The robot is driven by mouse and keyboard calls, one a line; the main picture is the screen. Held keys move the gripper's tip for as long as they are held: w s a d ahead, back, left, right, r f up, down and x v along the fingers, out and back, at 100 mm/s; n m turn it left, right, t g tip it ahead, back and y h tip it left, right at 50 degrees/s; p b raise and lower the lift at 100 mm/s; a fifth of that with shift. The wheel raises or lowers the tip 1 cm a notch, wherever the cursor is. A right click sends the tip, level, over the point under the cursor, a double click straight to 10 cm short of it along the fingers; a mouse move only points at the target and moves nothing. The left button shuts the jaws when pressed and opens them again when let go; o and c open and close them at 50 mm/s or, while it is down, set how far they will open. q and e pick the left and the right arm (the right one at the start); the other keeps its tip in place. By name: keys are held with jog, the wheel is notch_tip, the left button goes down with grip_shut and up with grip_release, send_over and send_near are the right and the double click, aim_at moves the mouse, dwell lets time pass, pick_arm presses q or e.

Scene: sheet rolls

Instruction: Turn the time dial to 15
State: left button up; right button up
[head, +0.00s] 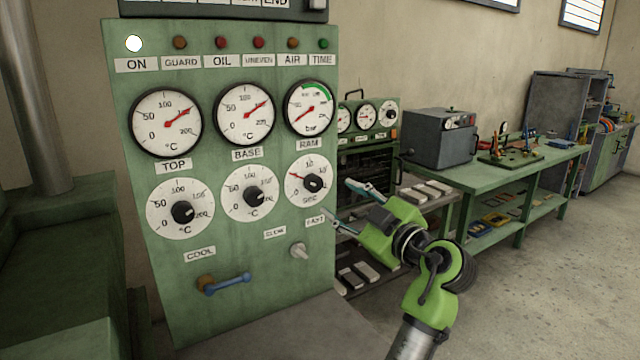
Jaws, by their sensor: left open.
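The time dial (301,193) is the white round face marked "sec" at the right of the green panel's lower row, under the RAM gauge. A black knob (313,183) sits at its middle, and a red pointer shows on its left side. The exact reading is too small to tell. My left gripper (346,205) is open and empty, just right of the dial and slightly lower, with its fingers toward the panel. I see no contact with the knob. My right gripper is not in view.
The green panel (150,270) also carries a blue lever (227,284), a small grey knob (299,251) and two other knobbed dials. A shelf of blocks (433,189) and a green workbench (535,166) stand behind. The floor at right is clear.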

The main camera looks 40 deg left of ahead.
aim_at(316, 185)
pick_arm(q)
jog(key=p+x, duration=0.3)
jog(key=x, duration=0.6)
jog(key=shift+w+a+f, duration=0.2)
jog(key=shift+a, duration=0.15)
jog(key=shift+c, duration=1)
jog(key=c, duration=0.9)
